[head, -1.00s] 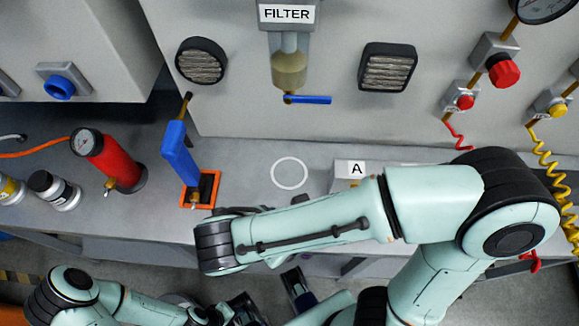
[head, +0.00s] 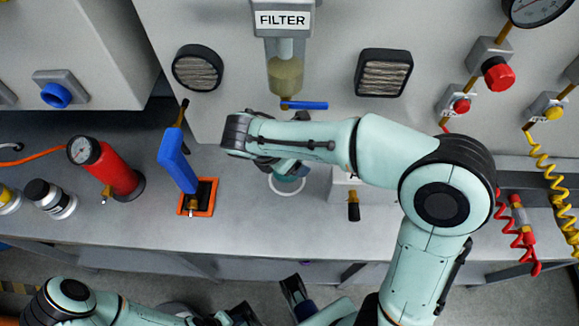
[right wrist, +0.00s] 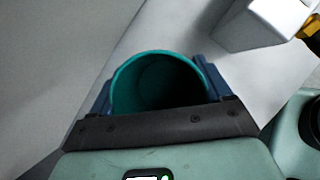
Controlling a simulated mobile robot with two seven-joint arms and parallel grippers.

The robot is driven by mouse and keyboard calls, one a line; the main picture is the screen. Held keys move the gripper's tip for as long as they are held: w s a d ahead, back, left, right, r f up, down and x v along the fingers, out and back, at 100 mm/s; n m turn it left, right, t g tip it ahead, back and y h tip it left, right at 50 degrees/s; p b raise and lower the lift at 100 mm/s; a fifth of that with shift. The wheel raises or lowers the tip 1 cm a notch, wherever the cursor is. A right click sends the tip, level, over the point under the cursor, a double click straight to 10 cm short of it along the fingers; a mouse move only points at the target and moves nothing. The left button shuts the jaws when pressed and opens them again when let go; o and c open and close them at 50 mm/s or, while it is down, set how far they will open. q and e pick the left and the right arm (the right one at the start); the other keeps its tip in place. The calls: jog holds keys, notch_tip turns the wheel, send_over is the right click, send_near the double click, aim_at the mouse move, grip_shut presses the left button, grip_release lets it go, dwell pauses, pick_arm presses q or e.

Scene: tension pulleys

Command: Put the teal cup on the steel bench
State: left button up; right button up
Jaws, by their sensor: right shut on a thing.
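The teal cup (right wrist: 160,85) is in the right wrist view, its open mouth facing the camera and its inside dark. My right gripper (right wrist: 156,92) is shut on it, with a blue finger on each side. In the head view a little of the cup (head: 286,183) shows below my right forearm, over the white ring on the steel bench (head: 330,235). I cannot tell whether its base touches the bench. My left gripper (head: 262,308) is low in the head view, in front of the bench and away from the cup; its jaw state is unclear.
A blue-handled valve (head: 178,160) in an orange frame stands left of the cup. A red cylinder with a gauge (head: 112,168) is farther left. The filter's blue lever (head: 305,105) hangs behind. The front strip is clear.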

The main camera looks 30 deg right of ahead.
notch_tip(320, 180, down, 5)
jog(key=shift+r+b, duration=0.2)
jog(key=shift+b, duration=0.4)
jog(key=shift+w+f, duration=0.15)
jog(key=shift+f, duration=0.1)
jog(key=shift+f, duration=0.15)
jog(key=o, duration=1)
jog(key=shift+r, duration=0.3)
jog(key=p+v, duration=0.1)
jog(key=v, duration=0.3)
jog(key=shift+a+r, duration=0.1)
jog(key=shift+r, duration=0.1)
jog(key=s+a, duration=0.1)
jog(key=a, duration=0.3)
jog(key=s+a, duration=0.1)
jog(key=a, duration=0.3)
jog(key=s+a, duration=0.1)
jog(key=a, duration=0.3)
jog(key=shift+r+p, duration=0.1)
jog(key=shift+p, duration=0.3)
